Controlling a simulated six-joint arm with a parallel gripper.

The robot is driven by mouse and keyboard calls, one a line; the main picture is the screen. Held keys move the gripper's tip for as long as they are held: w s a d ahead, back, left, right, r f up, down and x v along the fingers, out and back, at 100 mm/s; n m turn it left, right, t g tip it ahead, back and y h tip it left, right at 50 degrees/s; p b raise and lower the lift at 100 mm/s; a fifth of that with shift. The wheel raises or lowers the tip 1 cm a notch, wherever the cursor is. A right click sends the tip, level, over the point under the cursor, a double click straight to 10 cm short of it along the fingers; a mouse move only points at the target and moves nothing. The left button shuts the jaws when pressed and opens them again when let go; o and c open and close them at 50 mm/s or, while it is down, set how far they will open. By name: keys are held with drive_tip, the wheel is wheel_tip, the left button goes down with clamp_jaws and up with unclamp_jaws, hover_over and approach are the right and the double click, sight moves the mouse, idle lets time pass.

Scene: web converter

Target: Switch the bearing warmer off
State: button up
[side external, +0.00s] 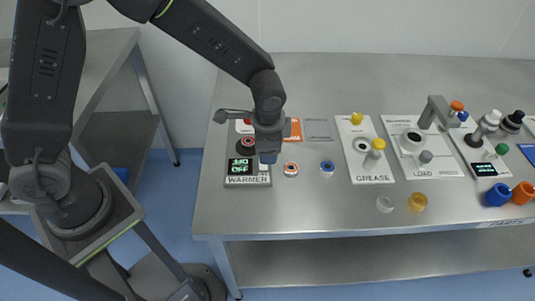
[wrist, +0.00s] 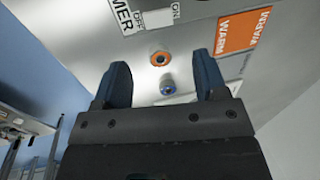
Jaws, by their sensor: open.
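The bearing warmer (side external: 248,181) stands at the left end of the steel bench, with a WARMER label on its front. Its small dark display (side external: 241,167) shows green text whose lower line seems to read OFF; the upper line is unclear. A red round part (side external: 247,142) shows behind the display. My gripper (side external: 268,157) points down over the right part of the warmer and hides some of it. In the wrist view my gripper (wrist: 160,60) has its fingers wide apart with nothing held. The warmer's label panel (wrist: 128,14) shows at the top, with OFF and ON marks; the switch itself is not clear.
An orange-ringed part (side external: 291,169) and a blue-ringed part (side external: 327,168) stand right of the warmer. An orange WARM card (wrist: 244,29) lies nearby. The grease station (side external: 371,176) and load station (side external: 437,168) stand farther right. The bench front (side external: 300,222) is clear.

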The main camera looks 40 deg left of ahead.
wheel_tip(320, 180, up, 6)
drive_tip(key=shift+s+d, duration=0.4)
drive_tip(key=shift+s, duration=0.05)
drive_tip(key=s+a+r+n+t, duration=0.2)
drive_tip(key=s+a+r+n, duration=0.2)
drive_tip(key=s+r, duration=0.3)
drive_tip(key=s+a+r+n+t+h, duration=0.1)
drive_tip(key=s+a+r+n, duration=0.4)
drive_tip(key=s, duration=0.5)
wheel_tip(320, 180, up, 2)
drive_tip(key=shift+a+t+h, duration=0.3)
drive_tip(key=shift+a+t, duration=0.2)
drive_tip(key=shift+a, duration=0.7)
